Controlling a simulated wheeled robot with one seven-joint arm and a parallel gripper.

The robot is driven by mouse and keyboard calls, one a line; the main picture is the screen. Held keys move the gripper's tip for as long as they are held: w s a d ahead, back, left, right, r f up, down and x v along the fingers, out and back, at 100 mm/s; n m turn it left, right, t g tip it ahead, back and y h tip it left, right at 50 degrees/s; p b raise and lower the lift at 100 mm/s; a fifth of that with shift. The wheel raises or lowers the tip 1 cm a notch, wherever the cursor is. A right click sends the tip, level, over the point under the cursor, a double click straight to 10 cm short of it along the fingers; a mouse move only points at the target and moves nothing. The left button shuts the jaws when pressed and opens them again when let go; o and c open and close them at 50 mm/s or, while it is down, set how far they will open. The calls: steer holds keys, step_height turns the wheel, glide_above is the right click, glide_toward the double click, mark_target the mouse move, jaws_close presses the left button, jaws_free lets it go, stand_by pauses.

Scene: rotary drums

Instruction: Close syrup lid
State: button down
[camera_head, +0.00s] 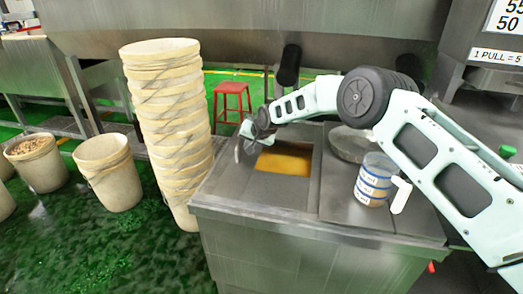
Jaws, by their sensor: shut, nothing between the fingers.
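The syrup (285,160) shows orange-yellow through a square opening in the top of a steel tank (300,235). Flat steel panels lie around the opening. One panel (345,205) lies to its right, under the jug. I cannot tell for sure which plate is the lid. My gripper (240,150) is at the left edge of the opening, low over the tank top, with its fingers shut and empty. A thin grey edge shows beside it; I cannot tell whether this is a finger or part of the lid. My arm reaches in from the right and hides the back of the opening.
A clear measuring jug (374,180) with a white handle stands on the tank's right side. A rounded grey object (350,145) lies behind it. A tall bucket stack (170,120) stands close to the left. A red stool (232,100) is behind.

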mark_target(239, 143)
steer(key=a, duration=0.1)
steer(key=w+a, duration=0.1)
steer(key=a, duration=0.1)
steer(key=shift+a+b, duration=0.2)
steer(key=shift+b, duration=0.2)
steer(key=shift+w+a+r, duration=0.1)
steer(key=shift+a, duration=0.15)
steer(key=shift+a+r, duration=0.1)
